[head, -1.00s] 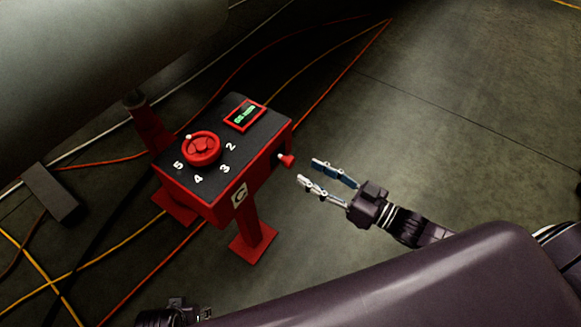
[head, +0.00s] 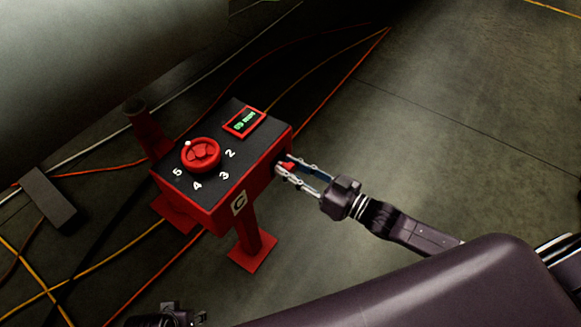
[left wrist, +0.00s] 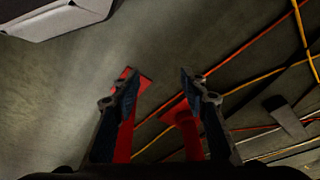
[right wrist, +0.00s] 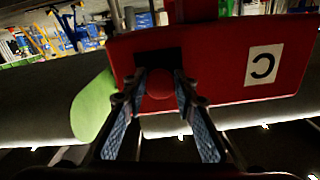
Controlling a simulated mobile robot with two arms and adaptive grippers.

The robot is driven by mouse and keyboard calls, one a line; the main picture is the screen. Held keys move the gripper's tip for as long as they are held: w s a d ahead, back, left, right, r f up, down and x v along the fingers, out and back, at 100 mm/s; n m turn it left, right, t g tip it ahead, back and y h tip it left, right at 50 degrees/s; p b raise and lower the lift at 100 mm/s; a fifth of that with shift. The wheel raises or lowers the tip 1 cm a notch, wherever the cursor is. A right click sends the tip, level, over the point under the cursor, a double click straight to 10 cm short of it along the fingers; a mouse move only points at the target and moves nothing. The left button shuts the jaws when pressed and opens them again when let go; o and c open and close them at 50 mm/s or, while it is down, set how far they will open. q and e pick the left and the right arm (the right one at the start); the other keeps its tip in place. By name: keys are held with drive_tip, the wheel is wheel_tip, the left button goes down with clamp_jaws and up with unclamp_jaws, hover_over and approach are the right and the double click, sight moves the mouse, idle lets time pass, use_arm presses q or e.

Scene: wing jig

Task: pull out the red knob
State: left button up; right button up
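The red knob (head: 288,166) sticks out of the right side of the red control box (head: 222,202). My right gripper (head: 281,164) reaches it from the right, one finger on each side of the knob. In the right wrist view the round knob (right wrist: 160,88) shows between the two fingertips (right wrist: 160,80), in front of a dark patch on the red panel (right wrist: 215,75). The fingers stand apart; whether they touch the knob is hard to tell. My left gripper (left wrist: 160,82) is open and empty, away from the box, low at the bottom edge of the head view.
The box top carries a red handwheel (head: 201,155), a small green-lit display (head: 244,121) and white numbers. A large grey rounded body (head: 90,60) overhangs at upper left. Orange and yellow cables cross the floor. The floor (head: 470,150) right of the box is clear.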

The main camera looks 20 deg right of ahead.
sight(293, 170)
clamp_jaws()
drive_tip(key=shift+d, duration=0.1)
drive_tip(key=p+v, duration=0.1)
drive_tip(key=v, duration=0.1)
drive_tip(key=shift+s+d, duration=0.2)
drive_tip(key=shift+s, duration=0.15)
drive_tip(key=shift+s+d+p, duration=0.1)
drive_tip(key=shift+p, duration=0.2)
drive_tip(key=shift+f, duration=0.1)
use_arm(q)
drive_tip(key=f, duration=0.2)
drive_tip(key=s+f, duration=0.1)
drive_tip(key=f, duration=0.2)
drive_tip(key=shift+s+a+f, duration=0.1)
drive_tip(key=shift+s+f, duration=0.05)
drive_tip(key=shift+f, duration=0.1)
use_arm(e)
drive_tip(key=o, duration=0.6)
unclamp_jaws()
drive_tip(key=shift+s+d, duration=0.15)
drive_tip(key=shift+c, duration=0.2)
